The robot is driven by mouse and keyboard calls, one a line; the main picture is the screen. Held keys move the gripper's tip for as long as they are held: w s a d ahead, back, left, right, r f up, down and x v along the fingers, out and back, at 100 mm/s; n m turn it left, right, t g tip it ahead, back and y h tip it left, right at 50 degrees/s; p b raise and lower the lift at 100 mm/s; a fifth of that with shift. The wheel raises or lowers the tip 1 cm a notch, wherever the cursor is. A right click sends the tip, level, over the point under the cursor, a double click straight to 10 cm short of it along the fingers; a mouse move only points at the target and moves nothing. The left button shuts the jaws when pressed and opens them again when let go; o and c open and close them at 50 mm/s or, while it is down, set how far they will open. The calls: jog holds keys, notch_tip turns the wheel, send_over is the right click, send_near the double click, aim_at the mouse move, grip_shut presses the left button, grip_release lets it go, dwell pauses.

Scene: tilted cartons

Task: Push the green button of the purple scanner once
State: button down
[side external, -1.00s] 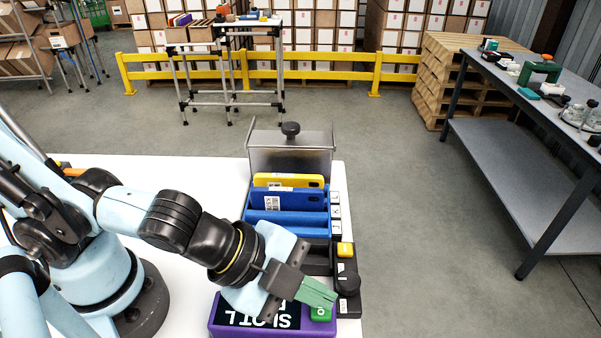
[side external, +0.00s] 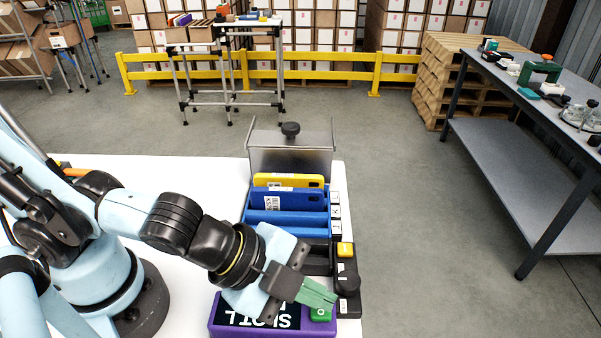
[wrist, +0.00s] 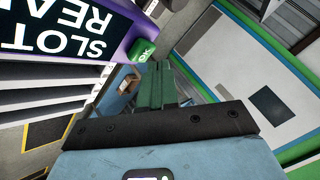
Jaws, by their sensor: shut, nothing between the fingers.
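The purple scanner (side external: 225,328) lies at the front edge of the white table, its dark screen (side external: 255,317) showing white text. In the wrist view its screen (wrist: 60,30) reads "SLOT" and part of a second word. Its green button (side external: 321,314) is at the right end, partly covered by my fingers in the side view. The button also shows in the wrist view (wrist: 142,50), close to my fingertips. My gripper (side external: 332,302) has green fingers, shut and empty, over the button end of the scanner. I cannot tell whether the tips touch the button.
Behind the scanner is a black box with a yellow button (side external: 345,249) and a black knob (side external: 348,283). Beyond it, a blue rack (side external: 288,232) holds a blue and a yellow device (side external: 288,180). A metal plate stands behind. Clear white table lies left of the rack.

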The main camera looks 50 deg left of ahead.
jog(key=shift+f, duration=0.25)
jog(key=shift+f, duration=0.45)
dwell(0.6)
jog(key=shift+r, duration=0.9)
jog(key=shift+r, duration=2.5)
jog(key=w+a+n+y, duration=0.3)
jog(key=a+n, duration=0.5)
jog(key=a, duration=0.4)
jog(key=w+a+f+n+y, duration=0.1)
jog(key=w+a+n+y, duration=0.1)
jog(key=w+a+n, duration=0.3)
jog(key=a+n, duration=0.3)
jog(key=a, duration=0.3)
jog(key=shift+a+n+y, duration=0.4)
